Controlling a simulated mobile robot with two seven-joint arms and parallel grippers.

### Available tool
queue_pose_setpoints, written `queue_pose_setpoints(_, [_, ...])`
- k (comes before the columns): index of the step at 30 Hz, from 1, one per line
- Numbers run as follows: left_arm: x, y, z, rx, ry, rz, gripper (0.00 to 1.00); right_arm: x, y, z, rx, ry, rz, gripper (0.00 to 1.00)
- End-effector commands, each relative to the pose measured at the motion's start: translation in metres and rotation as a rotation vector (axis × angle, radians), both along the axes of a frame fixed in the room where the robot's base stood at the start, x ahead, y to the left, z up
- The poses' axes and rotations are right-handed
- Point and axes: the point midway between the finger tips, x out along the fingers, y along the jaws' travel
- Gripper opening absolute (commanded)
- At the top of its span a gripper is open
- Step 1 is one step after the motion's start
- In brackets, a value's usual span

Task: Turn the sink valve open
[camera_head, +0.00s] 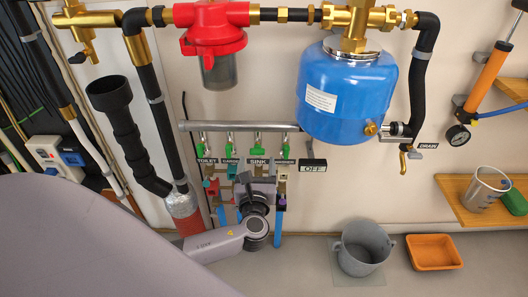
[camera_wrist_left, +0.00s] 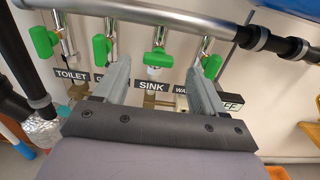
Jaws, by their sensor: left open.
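The sink valve is a small green handle (camera_head: 258,150) on the manifold pipe, above a black label reading SINK (camera_head: 258,161). It also shows in the left wrist view (camera_wrist_left: 158,57), hanging from its metal stem. My left gripper (camera_head: 257,178) is below the valve row in the head view, fingers pointing up towards the wall. In the left wrist view the gripper (camera_wrist_left: 160,70) is open, with one finger on each side of the sink valve. The fingers appear apart from the handle; exact depth is unclear. My right gripper is in neither view.
Other green valves flank it: the toilet valve (camera_head: 203,150), a second valve (camera_head: 231,150) and one to the right (camera_head: 284,151). A blue tank (camera_head: 345,90) and red regulator (camera_head: 215,30) sit above. A grey bucket (camera_head: 364,247) stands below.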

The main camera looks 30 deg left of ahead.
Motion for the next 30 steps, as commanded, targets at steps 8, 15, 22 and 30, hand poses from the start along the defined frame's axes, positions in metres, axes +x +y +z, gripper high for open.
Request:
queue_pose_setpoints(8, [0.037,0.024,0.000,-0.003,-0.003,0.002,0.70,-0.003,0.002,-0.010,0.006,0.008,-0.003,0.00])
queue_pose_setpoints(15, [0.051,0.032,0.000,-0.004,0.000,0.001,0.70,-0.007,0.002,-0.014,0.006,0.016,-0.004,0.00])
queue_pose_setpoints(22, [0.051,0.032,0.000,-0.006,0.000,0.000,0.70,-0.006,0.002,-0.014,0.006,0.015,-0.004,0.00])
queue_pose_setpoints(30, [0.051,0.032,0.000,-0.007,-0.001,0.000,0.19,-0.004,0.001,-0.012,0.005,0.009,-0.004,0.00])
